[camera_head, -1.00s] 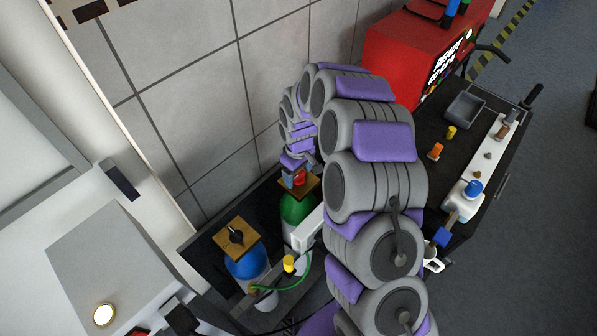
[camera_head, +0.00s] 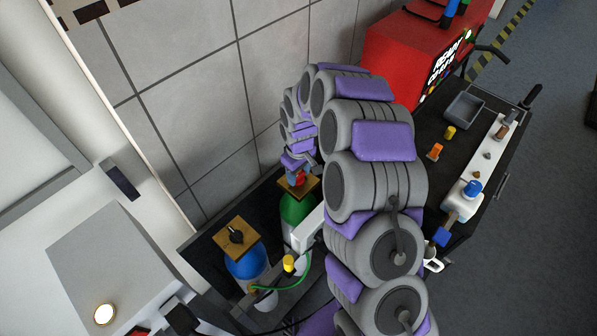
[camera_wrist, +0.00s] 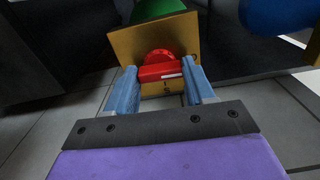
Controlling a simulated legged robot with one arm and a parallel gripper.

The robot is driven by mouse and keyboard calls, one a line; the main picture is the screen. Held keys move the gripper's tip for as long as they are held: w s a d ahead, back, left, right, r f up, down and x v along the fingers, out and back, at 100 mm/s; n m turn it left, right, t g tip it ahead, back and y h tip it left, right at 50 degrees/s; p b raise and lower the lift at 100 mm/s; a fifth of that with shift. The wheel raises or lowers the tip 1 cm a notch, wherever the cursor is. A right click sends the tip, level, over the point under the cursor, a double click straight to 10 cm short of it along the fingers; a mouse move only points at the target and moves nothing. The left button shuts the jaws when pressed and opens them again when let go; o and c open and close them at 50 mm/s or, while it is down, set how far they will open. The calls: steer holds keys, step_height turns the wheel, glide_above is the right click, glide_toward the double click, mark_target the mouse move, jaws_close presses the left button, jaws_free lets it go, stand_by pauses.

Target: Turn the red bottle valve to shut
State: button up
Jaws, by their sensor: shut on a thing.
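The red bottle valve (camera_wrist: 158,72) sits on a square brass-coloured plate (camera_wrist: 185,35) on top of the green bottle (camera_head: 296,208). Its bar lies across the wrist view with a small white mark on it. My gripper (camera_wrist: 160,76) is shut on the valve, with one blue finger at each end of the red bar. In the head view, the red valve (camera_head: 298,182) shows only as a small patch below my gripper (camera_head: 297,174). My wrist and fingers hide part of it there.
A blue bottle (camera_head: 246,267) with its own brass plate and a dark knob (camera_head: 235,236) stands to the left. A tiled wall (camera_head: 190,90) rises close behind. A red box (camera_head: 410,60) and small parts stand on the black cart top to the right.

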steer(key=m+p, duration=0.1)
steer(key=m, duration=0.3)
steer(key=shift+w+r+m+p, duration=0.1)
steer(key=shift+m+p, duration=0.2)
steer(key=shift+p, duration=0.1)
steer(key=m+p, duration=0.1)
steer(key=m, duration=0.3)
steer(key=m+p, duration=0.1)
steer(key=m, duration=0.4)
steer(key=shift+w, duration=0.15)
steer(key=shift+a+m+p, duration=0.1)
steer(key=shift+m+p, duration=0.5)
steer(key=shift+m, duration=1.3)
steer(key=o, duration=0.8)
steer(key=shift+o, duration=1.2)
step_height(320, 180, up, 17)
steer(key=p, duration=0.1)
